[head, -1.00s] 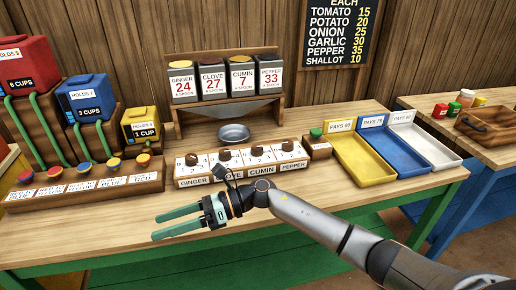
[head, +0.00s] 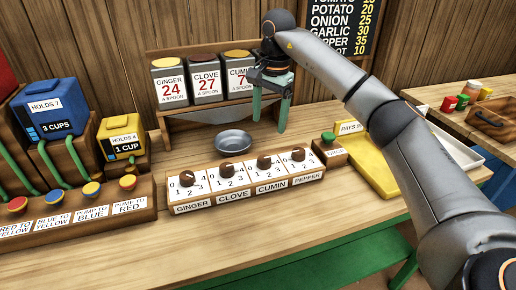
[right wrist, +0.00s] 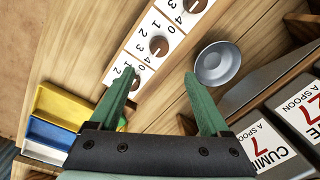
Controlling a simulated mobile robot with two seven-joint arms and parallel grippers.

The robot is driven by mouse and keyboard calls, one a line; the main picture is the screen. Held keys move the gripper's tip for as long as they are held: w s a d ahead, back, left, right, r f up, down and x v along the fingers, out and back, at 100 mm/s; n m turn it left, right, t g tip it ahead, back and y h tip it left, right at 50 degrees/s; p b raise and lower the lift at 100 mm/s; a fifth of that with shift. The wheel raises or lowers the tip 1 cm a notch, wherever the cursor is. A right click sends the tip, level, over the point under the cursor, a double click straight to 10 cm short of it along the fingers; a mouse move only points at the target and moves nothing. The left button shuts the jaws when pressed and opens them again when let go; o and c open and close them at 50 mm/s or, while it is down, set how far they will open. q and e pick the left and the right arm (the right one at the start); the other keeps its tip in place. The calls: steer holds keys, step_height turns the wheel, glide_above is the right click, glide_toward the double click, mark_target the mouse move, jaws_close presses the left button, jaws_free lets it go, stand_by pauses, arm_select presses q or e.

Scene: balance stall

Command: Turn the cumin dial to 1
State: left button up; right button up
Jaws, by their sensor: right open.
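The cumin dial (head: 264,162) is a round brown knob on a white card numbered 0 to 4, third from the left in the dial row above the CUMIN label (head: 271,187). Its exact setting is too small to tell. It shows in the right wrist view as a brown knob (right wrist: 158,46). My right gripper (head: 269,126) is open and empty, fingers pointing down, above the table behind the cumin and pepper dials. It touches no dial. In the right wrist view one finger partly covers the pepper dial (right wrist: 134,84). My left gripper is not in view.
The ginger dial (head: 186,180), clove dial (head: 225,171) and pepper dial (head: 298,156) share the row. A metal bowl (head: 233,140) stands behind it, before the spice bins (head: 206,89). A green button (head: 328,137) is at right. The table front is clear.

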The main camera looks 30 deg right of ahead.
mark_target(265, 158)
steer(key=f, duration=1.2)
steer(key=shift+w+a, duration=0.2)
steer(key=shift+w, duration=0.05)
jaws_close()
